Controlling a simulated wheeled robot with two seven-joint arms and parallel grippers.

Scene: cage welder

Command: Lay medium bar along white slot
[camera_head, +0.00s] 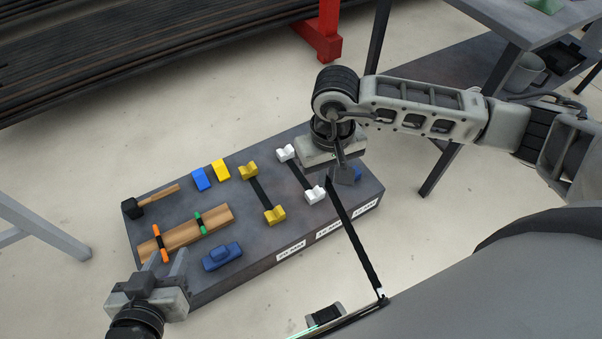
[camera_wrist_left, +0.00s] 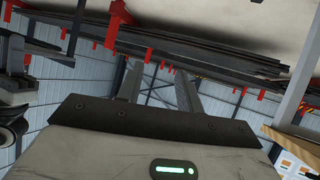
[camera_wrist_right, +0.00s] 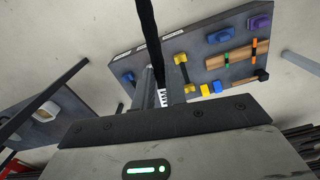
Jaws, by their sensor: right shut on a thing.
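My right gripper (camera_head: 342,176) is shut on a long thin black bar (camera_head: 355,232) above the right end of the grey bench board. The bar slants down past the board's front edge; it also shows in the right wrist view (camera_wrist_right: 148,35). The white slot (camera_head: 315,195) is a pair of white notched holders just left of the right gripper. A dark strip (camera_head: 299,174) runs between them; I cannot tell whether it is a bar or part of the slot. My left gripper (camera_head: 166,264) is open and empty at the board's front left; its fingers are apart in the left wrist view (camera_wrist_left: 158,85).
The board (camera_head: 330,222) also carries a yellow slot (camera_head: 275,215), a blue piece (camera_head: 357,174) partly hidden by the right gripper, a hammer (camera_head: 132,208), clamped wood (camera_head: 184,235), small blocks (camera_head: 202,179) and a blue tool (camera_head: 222,257). A table (camera_head: 505,75) stands at right.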

